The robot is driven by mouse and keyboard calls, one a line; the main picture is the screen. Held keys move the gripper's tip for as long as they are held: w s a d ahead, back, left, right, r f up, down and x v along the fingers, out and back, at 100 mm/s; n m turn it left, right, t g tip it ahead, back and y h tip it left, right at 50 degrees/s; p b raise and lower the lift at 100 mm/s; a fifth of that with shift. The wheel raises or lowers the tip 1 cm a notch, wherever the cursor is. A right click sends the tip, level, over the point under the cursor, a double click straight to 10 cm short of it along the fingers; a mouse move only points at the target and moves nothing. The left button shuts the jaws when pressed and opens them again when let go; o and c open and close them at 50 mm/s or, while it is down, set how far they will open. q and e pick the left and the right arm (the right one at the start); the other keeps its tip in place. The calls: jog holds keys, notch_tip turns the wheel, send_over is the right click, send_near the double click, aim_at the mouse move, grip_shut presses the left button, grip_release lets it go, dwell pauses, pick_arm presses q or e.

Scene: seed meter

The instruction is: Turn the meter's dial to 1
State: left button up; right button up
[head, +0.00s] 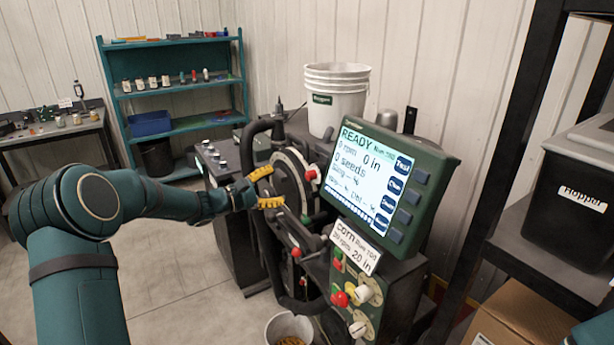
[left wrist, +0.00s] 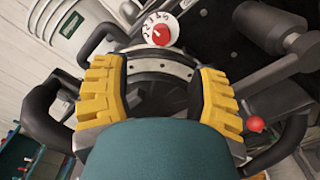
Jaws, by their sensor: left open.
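The seed meter (head: 292,181) stands in the middle of the head view, with a round dark disc housing on its left side. A small white dial with a red centre (head: 311,175) sits at the housing's upper right. In the left wrist view the dial (left wrist: 160,29) shows a row of numbers along its rim; its setting cannot be told. My left gripper (head: 268,188) is open, its yellow fingers spread in front of the housing, left of the dial. In the left wrist view the gripper (left wrist: 160,80) holds nothing, and the dial lies beyond its fingertips. My right gripper is out of view.
A screen (head: 372,178) reading READY stands right of the dial. Dark curved handle bars (head: 262,236) flank the housing. A panel with knobs (head: 357,300) is below the screen. A white bucket (head: 337,104) stands behind, and a black hopper bin (head: 568,190) is at right.

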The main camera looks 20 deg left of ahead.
aim_at(307, 177)
pick_arm(q)
jog(key=x, duration=1)
jog(key=shift+d+p, duration=0.1)
jog(key=shift+p, duration=0.2)
grip_shut()
